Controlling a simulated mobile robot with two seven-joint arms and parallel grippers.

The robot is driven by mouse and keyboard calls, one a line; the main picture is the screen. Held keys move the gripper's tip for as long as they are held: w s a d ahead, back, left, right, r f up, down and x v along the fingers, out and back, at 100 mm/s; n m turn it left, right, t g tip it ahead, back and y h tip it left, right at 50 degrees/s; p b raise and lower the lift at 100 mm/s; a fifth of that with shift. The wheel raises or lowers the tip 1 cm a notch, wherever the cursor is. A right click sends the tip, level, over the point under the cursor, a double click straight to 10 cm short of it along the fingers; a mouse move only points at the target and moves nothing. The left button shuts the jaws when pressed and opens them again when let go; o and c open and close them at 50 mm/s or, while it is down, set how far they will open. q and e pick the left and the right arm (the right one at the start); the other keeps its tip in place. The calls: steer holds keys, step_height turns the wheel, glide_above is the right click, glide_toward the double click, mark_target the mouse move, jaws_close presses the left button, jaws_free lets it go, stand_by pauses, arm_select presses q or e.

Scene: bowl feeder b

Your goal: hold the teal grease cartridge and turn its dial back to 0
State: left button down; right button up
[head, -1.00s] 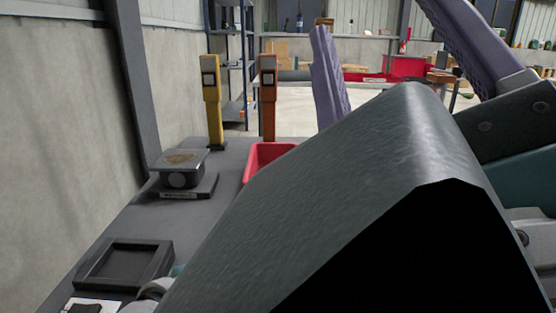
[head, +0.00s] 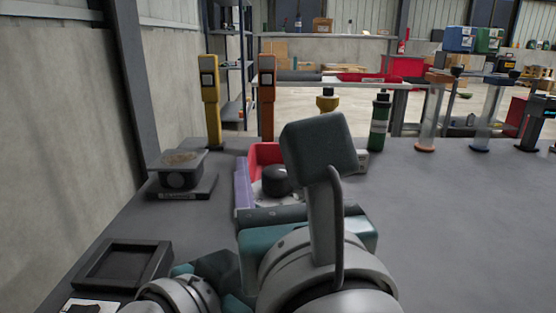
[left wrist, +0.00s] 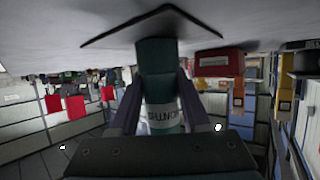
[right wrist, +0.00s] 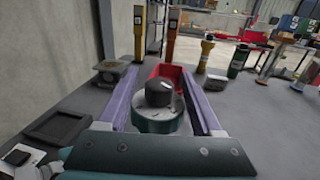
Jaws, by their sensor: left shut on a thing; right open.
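The teal grease cartridge (left wrist: 163,85), with a pale label, is between the purple fingers of my left gripper (left wrist: 160,100) in the left wrist view; they are shut on it. In the right wrist view, a teal round top (right wrist: 158,122) with pale marks carries a dark knob (right wrist: 159,93), apparently the cartridge's dial. The knob also shows in the head view (head: 276,180). My right gripper (right wrist: 160,78) is open, its purple fingers either side of the knob with gaps. The dial's reading is not legible. My left fingers are hidden in the head view.
A red bin (head: 262,155) stands just behind the knob. A dark square tray (head: 122,268) and a grey block on a base (head: 182,172) are to the left. Yellow (head: 211,105) and orange (head: 267,100) posts and a green bottle (head: 379,125) stand behind. The right bench is clear.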

steer(key=shift+w+a, duration=0.2)
steer(key=shift+w, duration=0.9)
jaws_close()
